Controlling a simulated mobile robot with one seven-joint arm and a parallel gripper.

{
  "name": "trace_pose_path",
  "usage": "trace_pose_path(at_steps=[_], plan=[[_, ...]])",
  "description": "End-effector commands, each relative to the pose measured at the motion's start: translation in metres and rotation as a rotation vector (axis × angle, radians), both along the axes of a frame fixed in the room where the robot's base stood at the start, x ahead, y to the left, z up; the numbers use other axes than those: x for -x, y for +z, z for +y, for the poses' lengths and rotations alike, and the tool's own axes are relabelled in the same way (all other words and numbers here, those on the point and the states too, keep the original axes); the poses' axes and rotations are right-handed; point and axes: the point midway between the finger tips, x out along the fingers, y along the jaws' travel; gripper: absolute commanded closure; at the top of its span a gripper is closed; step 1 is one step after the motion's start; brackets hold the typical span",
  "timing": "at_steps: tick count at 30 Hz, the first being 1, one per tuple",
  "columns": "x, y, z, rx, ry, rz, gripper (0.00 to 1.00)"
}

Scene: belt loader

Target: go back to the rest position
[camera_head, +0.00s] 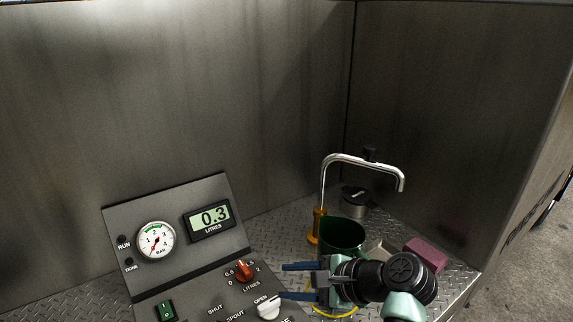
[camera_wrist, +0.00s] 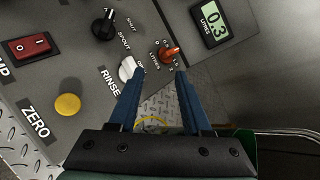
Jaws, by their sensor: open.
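My gripper (camera_head: 283,281) is open and empty over the right edge of the control panel (camera_head: 180,281). Its two blue fingers point left, near the white rinse knob (camera_head: 268,308) and the orange litres knob (camera_head: 245,270). In the wrist view the open fingers (camera_wrist: 160,76) reach towards the panel, with the white knob (camera_wrist: 128,68) just beyond the left fingertip and the orange knob (camera_wrist: 169,53) beyond the gap. I cannot tell whether a finger touches the white knob. A black spout knob (camera_wrist: 103,25) sits farther left.
A green container (camera_head: 342,234) stands close behind my gripper, below a curved metal spout (camera_head: 362,160). A lidded metal canister (camera_head: 354,199) and a pink block (camera_head: 426,254) are nearby. Metal walls close off the back and right. The display (camera_head: 209,219) reads 0.3 litres.

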Motion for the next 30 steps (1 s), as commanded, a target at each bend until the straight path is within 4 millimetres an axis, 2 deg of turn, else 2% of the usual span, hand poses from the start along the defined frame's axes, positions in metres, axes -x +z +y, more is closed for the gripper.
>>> trace_pose_path(at_steps=[3, 5, 6, 8, 11, 12, 15, 17, 18, 21, 25, 27, 30], plan=[[-0.029, 0.048, -0.005, 0.262, -0.01, -0.324, 0.51], [-0.04, 0.078, -0.008, 0.399, -0.017, -0.487, 0.51], [-0.045, 0.1, -0.009, 0.491, -0.023, -0.594, 0.51], [-0.049, 0.137, -0.01, 0.631, -0.035, -0.754, 0.51], [-0.044, 0.203, -0.009, 0.867, -0.068, -1.011, 0.51], [-0.039, 0.23, -0.009, 0.96, -0.086, -1.103, 0.51], [-0.015, 0.293, -0.005, 1.178, -0.147, -1.31, 0.51], [0.004, 0.328, -0.002, 1.305, -0.191, -1.42, 0.51], [0.018, 0.35, 0.0, 1.386, -0.225, -1.487, 0.51], [0.06, 0.401, 0.005, 1.584, -0.325, -1.628, 0.51], [0.114, 0.448, 0.01, 1.795, -0.459, -1.747, 0.51], [0.136, 0.464, 0.011, 1.878, -0.519, -1.781, 0.51], [0.159, 0.478, 0.012, 1.958, -0.581, -1.807, 0.51]])
